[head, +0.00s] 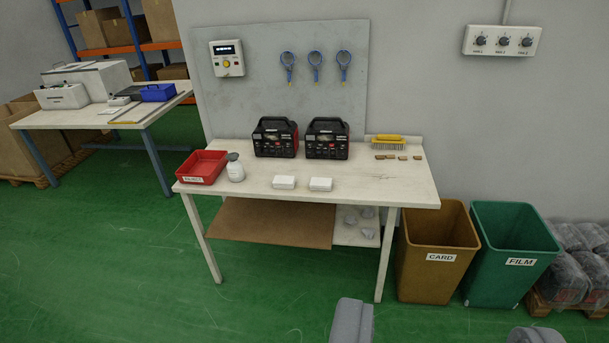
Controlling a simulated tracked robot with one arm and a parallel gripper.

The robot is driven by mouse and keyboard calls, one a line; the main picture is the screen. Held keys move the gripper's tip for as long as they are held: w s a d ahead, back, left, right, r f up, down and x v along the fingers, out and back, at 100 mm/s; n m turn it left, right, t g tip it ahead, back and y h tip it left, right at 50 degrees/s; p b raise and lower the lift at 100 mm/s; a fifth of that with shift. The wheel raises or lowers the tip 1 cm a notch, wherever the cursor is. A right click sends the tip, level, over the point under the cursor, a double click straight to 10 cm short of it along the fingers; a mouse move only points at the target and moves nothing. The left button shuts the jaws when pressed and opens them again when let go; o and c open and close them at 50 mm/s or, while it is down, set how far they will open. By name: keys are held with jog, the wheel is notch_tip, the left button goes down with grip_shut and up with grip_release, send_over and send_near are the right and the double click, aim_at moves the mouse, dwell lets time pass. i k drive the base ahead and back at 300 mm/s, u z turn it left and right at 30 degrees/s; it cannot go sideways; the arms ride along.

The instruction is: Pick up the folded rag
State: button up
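I cannot clearly pick out a folded rag. Two small white flat blocks, a left one (284,182) and a right one (320,184), lie near the front edge of the white workbench (400,188); I cannot tell whether either is folded cloth.
Green floor (290,285) in front is clear.

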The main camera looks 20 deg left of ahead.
aim_at(280, 181)
jog(key=i, duration=3.15)
jog(key=u, duration=1.9)
